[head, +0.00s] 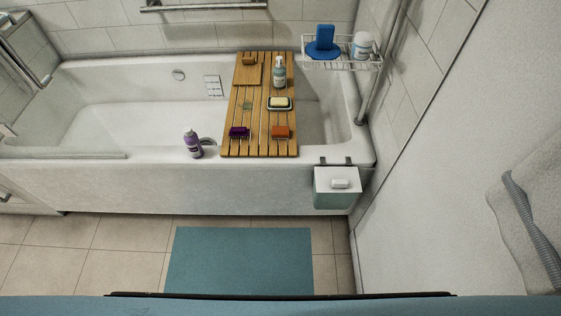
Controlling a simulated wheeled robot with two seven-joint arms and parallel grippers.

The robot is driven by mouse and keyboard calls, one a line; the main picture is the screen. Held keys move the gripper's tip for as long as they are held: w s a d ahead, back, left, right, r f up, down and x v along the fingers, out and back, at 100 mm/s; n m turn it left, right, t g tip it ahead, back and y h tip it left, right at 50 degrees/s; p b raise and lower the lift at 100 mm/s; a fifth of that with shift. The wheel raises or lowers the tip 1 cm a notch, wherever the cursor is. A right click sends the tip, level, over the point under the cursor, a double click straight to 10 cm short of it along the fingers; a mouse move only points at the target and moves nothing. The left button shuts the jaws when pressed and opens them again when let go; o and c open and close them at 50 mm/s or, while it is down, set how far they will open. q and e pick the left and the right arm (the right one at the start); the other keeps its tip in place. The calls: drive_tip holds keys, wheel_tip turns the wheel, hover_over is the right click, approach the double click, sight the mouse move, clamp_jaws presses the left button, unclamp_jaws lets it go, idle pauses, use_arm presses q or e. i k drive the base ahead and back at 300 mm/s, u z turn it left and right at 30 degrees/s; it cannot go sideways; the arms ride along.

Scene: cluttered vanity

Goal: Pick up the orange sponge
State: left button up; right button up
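The orange sponge (280,131) lies on the near right part of a slatted wooden bath tray (260,150), which spans the white bathtub. A purple sponge-like block (239,132) lies to its left on the same tray. A yellow and white item on a dark dish (279,103) sits just behind the orange sponge. Neither of my grippers shows in the head view.
A pump bottle (279,72) stands farther back on the tray. A purple bottle (193,144) stands on the tub's front rim, left of the tray. A wire rack (342,64) holds blue items and a white jar. A small bin (337,195) hangs at the tub front. The teal mat (240,262) is clear.

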sight(278, 132)
drive_tip(key=u, duration=0.8)
drive_tip(key=i, duration=1.25)
drive_tip(key=z, duration=0.35)
